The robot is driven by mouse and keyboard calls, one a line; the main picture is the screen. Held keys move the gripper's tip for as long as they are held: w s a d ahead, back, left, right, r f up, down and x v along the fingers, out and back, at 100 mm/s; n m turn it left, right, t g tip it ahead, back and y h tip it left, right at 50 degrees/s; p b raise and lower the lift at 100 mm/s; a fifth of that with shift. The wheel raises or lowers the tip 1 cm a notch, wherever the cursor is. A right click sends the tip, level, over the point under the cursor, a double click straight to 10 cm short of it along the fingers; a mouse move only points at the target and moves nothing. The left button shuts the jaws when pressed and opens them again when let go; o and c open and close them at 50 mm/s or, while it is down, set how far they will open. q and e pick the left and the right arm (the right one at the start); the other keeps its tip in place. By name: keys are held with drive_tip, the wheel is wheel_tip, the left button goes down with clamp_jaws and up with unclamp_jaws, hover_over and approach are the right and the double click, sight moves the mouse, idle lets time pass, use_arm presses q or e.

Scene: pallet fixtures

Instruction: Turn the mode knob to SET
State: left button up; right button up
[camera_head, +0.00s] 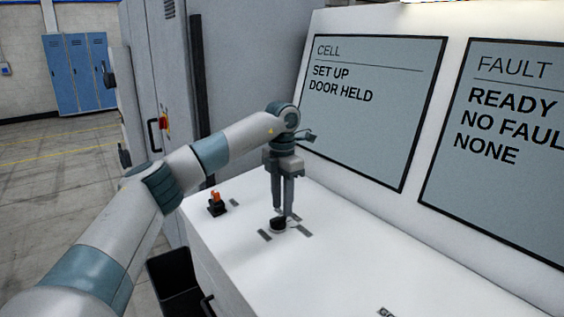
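A small black knob (278,226) stands on the white console top (350,235), with small dark labels around it that are too small to read. I take it to be the mode knob. My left gripper (282,211) points down right at the knob, its fingertips at or just above the knob's top. The two fingers are close together with a narrow gap. I cannot tell whether they touch the knob. The left screen (372,120) reads CELL, SET UP, DOOR HELD. My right gripper is not in view.
An orange-red switch on a black base (216,207) stands left of the knob. A second screen (505,190) at right shows FAULT, READY. A black bin (172,283) is on the floor by the console. The console's right part is mostly clear.

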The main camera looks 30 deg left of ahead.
use_arm(q)
wheel_tip(320, 180, up, 15)
drive_tip(key=b, duration=0.2)
drive_tip(key=shift+f, duration=0.15)
drive_tip(key=shift+s, duration=0.1)
idle(0.6)
